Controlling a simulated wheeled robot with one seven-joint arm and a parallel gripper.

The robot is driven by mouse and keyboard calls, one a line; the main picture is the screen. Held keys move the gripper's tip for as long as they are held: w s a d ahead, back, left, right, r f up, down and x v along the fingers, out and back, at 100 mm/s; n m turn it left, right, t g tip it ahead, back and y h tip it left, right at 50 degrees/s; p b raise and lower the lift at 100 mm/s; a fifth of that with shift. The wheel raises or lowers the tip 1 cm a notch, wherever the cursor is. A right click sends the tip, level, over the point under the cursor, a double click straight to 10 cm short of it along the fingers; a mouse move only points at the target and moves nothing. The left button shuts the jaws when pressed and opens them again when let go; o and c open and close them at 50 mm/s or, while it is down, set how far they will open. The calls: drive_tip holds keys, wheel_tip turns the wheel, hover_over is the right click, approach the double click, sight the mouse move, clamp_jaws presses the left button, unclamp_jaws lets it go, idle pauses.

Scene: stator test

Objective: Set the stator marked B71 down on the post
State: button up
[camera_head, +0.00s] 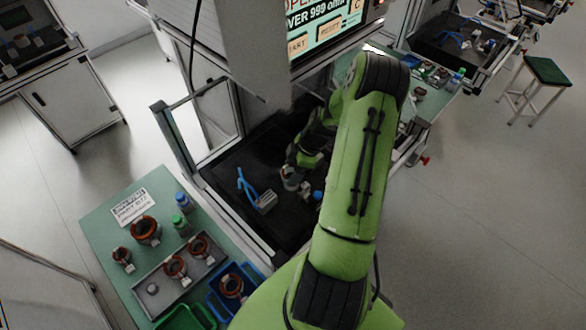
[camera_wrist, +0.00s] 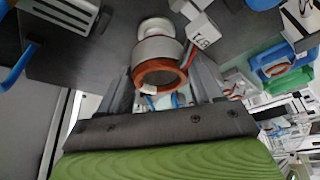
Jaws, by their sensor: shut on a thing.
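My gripper (camera_wrist: 162,72) is shut on a stator (camera_wrist: 160,48), a grey ring with an orange-brown winding, held between its two fingers. A white tag (camera_wrist: 203,33) hangs beside it on a red lead; it appears to read B71, upside down. A pale round knob (camera_wrist: 154,26) shows just beyond the stator in the wrist view; it may be the post, and I cannot tell whether they touch. In the head view the held stator (camera_head: 291,179) is small, over the black bench surface (camera_head: 232,165), with my gripper (camera_head: 292,170) partly hidden by my arm.
A grey block with a blue lever (camera_head: 246,188) stands left of the stator, and a blue-capped item (camera_head: 317,195) to its right. The green side table (camera_head: 100,225) carries a grey tray (camera_head: 150,272) of stators, bottles and a blue bin (camera_head: 222,308). Frame posts (camera_head: 172,140) edge the bench.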

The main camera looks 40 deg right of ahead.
drive_tip(key=shift+f+b, duration=0.6)
drive_tip(key=shift+f, duration=0.1)
drive_tip(key=shift+f, duration=0.15)
drive_tip(key=shift+f+b, duration=0.35)
drive_tip(key=shift+b, duration=0.25)
drive_tip(key=shift+f, duration=0.15)
drive_tip(key=o, duration=1.4)
drive_tip(key=v, duration=1.6)
